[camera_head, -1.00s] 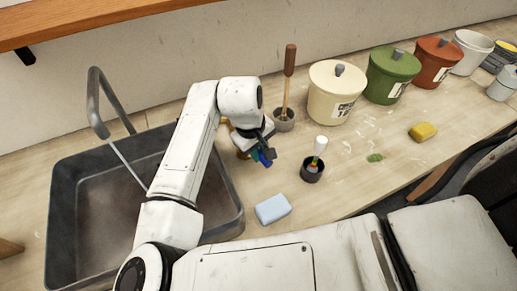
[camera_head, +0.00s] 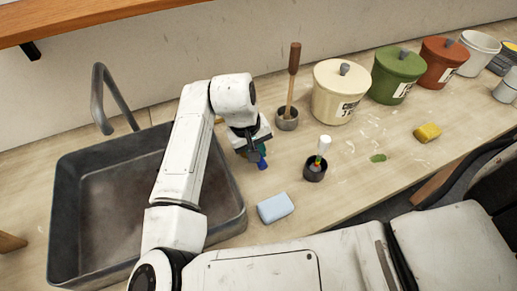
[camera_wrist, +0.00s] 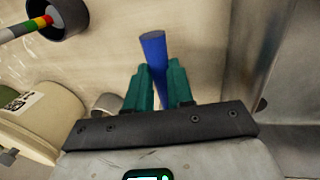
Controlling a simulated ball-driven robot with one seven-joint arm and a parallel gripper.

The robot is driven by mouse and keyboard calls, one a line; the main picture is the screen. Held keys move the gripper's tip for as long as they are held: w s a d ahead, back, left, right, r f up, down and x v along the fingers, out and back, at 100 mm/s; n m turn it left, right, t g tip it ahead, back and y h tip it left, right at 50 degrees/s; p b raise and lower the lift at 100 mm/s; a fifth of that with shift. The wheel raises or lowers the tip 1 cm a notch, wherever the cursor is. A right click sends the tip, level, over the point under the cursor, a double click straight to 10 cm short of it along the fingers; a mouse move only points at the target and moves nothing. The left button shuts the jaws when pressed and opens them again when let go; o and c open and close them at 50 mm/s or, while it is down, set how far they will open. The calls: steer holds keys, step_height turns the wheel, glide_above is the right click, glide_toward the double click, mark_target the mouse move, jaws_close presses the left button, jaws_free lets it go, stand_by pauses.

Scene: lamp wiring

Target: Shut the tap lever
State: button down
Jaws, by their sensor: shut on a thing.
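The grey tap spout (camera_head: 98,100) arches over the left side of the dark grey sink (camera_head: 62,215), and no water stream shows below it.
A light blue block (camera_head: 275,208) lies near the counter's front edge. A dark cup (camera_head: 314,172) with a white-handled tool and a wooden-handled tool (camera_head: 292,75) in a grey pot stand close right of my gripper. Lidded canisters (camera_head: 340,92) line the back.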

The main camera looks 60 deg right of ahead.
steer(key=c, duration=1)
jaws_free()
step_height(320, 180, up, 11)
steer(key=w+a+b, duration=0.1)
steer(key=a, duration=0.1)
steer(key=shift+w+f, duration=0.15)
